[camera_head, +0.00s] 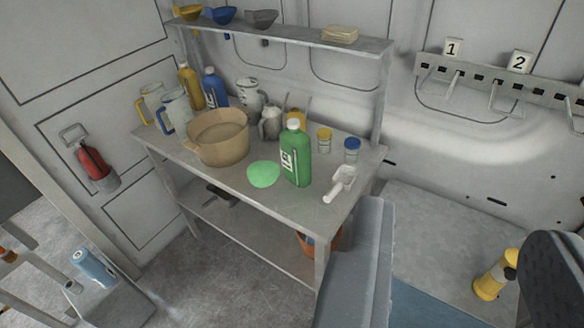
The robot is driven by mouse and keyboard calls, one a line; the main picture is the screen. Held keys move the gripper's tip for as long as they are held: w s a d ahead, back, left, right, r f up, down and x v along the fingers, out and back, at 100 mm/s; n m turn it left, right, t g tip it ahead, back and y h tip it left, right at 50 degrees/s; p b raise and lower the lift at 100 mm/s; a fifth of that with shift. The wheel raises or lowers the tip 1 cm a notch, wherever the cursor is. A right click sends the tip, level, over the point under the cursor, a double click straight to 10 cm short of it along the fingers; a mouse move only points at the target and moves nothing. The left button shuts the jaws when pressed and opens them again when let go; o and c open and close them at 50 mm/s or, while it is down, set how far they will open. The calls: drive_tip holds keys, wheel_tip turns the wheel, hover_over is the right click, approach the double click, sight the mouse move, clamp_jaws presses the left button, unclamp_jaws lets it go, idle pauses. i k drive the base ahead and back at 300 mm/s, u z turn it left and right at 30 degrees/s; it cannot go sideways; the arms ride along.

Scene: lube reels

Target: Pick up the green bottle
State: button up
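The green bottle (296,155) stands upright on the grey workbench (225,190), near its front edge and right of centre. It has a white cap and a white label on its left side. A green bowl-like or rounded item (263,174) sits just left of it. A clear-white scoop (340,184) lies to its right, with its handle towards the front edge.
A tan pot (217,138) stands left of the bottle. Jugs and bottles crowd the back left. A shelf (290,33) hangs above. A grey block-like shape (358,265) rises at bottom centre-right.

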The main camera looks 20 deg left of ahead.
sight(296, 155)
drive_tip(key=u, duration=0.55)
drive_tip(key=i, duration=1.05)
drive_tip(key=z, duration=2.35)
drive_tip(key=k, duration=1.25)
drive_tip(key=u, duration=0.25)
